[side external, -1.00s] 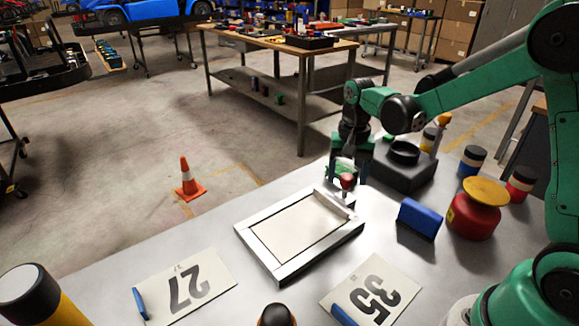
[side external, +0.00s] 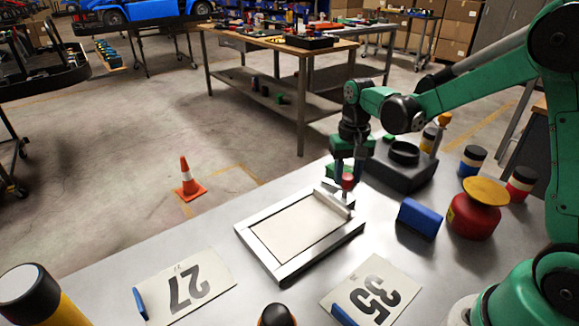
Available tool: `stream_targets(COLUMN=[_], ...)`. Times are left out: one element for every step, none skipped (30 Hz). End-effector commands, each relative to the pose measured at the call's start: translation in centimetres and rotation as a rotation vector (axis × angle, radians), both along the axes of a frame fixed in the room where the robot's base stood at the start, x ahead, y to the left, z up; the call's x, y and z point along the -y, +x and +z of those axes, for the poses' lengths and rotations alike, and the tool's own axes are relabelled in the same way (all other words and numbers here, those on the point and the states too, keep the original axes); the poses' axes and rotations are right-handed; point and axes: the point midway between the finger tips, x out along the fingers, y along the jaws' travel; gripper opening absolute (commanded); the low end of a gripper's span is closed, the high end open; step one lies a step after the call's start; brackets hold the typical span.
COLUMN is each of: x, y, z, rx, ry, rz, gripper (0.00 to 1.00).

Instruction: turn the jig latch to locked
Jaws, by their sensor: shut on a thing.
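The jig (side external: 257,252) is a flat frame with a light metal rim and a pale inner panel, lying on the grey table. A light bar (side external: 333,205) lies along its far right edge; I take it as part of the latch. A red knob (side external: 348,181) stands at the jig's far right corner. My gripper (side external: 346,176) points down from above, shut on the red knob. The fingers partly hide the knob, and the latch's exact angle is too small to tell.
A dark block with a black ring (side external: 404,153) stands just right of my gripper. A blue block (side external: 418,219) and a red canister with a yellow top (side external: 474,207) stand further right. Number cards (side external: 172,284) (side external: 372,292) lie in front.

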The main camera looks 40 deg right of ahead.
Motion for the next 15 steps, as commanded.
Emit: stream_targets(x=[0.01,0.01,0.01,0.01,0.01,0.01,0.01,0.01,0.01,0.01,0.01,0.01,0.01,0.01,0.01], y=[0.00,0.00,0.00,0.00,0.00,0.00,0.00,0.00,0.00,0.00,0.00,0.00,0.00,0.00,0.00], z=[0.02,0.02,0.03,0.03,0.03,0.03,0.03,0.03,0.03,0.03,0.03,0.03,0.03,0.03,0.03], rx=[-0.001,-0.001,-0.001,-0.001,-0.001,-0.001,-0.001,-0.001,-0.001,-0.001,-0.001,-0.001,-0.001,-0.001,-0.001], ry=[0.000,0.000,0.000,0.000,0.000,0.000,0.000,0.000,0.000,0.000,0.000,0.000,0.000,0.000,0.000], rz=[0.041,0.069,0.108,0.136,0.165,0.204,0.232,0.260,0.299,0.327,0.355,0.394,0.422,0.450,0.489], gripper=[0.00,0.00,0.00,0.00,0.00,0.00,0.00,0.00,0.00,0.00,0.00,0.00,0.00,0.00,0.00])
